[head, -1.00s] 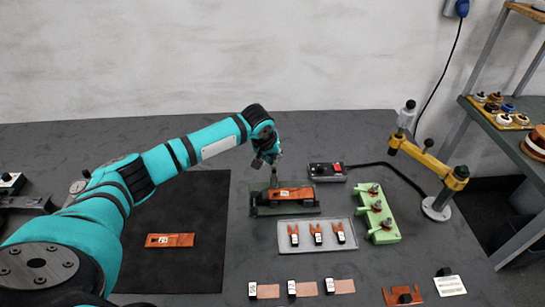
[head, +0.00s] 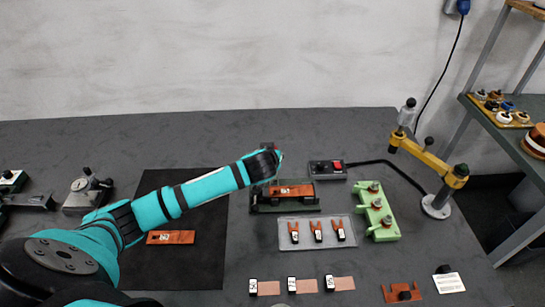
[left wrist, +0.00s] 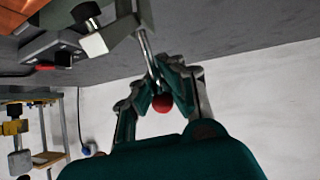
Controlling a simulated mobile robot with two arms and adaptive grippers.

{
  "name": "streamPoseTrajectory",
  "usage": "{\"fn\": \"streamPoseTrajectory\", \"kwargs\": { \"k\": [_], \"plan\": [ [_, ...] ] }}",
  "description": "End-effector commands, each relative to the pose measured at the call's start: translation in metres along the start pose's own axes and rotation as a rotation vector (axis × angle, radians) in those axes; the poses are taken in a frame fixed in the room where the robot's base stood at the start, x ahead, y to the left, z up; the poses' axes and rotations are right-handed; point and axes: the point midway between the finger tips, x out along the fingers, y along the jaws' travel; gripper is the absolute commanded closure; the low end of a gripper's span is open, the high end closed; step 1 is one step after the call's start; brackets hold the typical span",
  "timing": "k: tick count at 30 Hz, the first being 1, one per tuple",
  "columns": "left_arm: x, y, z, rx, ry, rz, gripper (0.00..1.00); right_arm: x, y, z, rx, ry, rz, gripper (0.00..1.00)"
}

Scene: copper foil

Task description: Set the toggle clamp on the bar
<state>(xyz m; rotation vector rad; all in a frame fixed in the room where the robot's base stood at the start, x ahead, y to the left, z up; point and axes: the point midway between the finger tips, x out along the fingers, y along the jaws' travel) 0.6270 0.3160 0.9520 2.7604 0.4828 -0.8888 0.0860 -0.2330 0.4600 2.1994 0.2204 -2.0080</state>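The copper bar (head: 291,190) with a white label lies in the dark green fixture (head: 300,208) at mid-table. The toggle clamp's metal lever with a red ball knob (left wrist: 162,103) shows in the left wrist view, leading to a metal block with a black tip (left wrist: 94,42). In the head view my left wrist hides most of the hand and clamp, so I cannot tell whether the clamp touches the bar. My right gripper is not in view.
A second copper bar (head: 170,237) lies on the black mat (head: 190,270). A clear tray (head: 290,240) of small forked parts, a green rack (head: 377,215) and a switch box (head: 327,170) stand close to the fixture. A yellow jointed arm (head: 425,160) stands at the right.

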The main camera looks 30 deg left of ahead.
Motion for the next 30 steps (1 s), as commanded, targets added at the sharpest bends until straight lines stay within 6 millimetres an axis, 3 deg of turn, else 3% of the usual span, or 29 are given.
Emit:
{"fn": "streamPoseTrajectory", "kwargs": {
  "k": [20, 30],
  "plan": [
    [-0.0058, 0.0041, -0.0031, 0.019, 0.086, 0.006, 1.00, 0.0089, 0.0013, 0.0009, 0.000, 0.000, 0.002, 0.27],
    [-0.0047, 0.0023, -0.0008, 0.017, 0.081, 0.001, 0.58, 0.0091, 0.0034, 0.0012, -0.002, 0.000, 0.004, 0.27]
  ]
}}
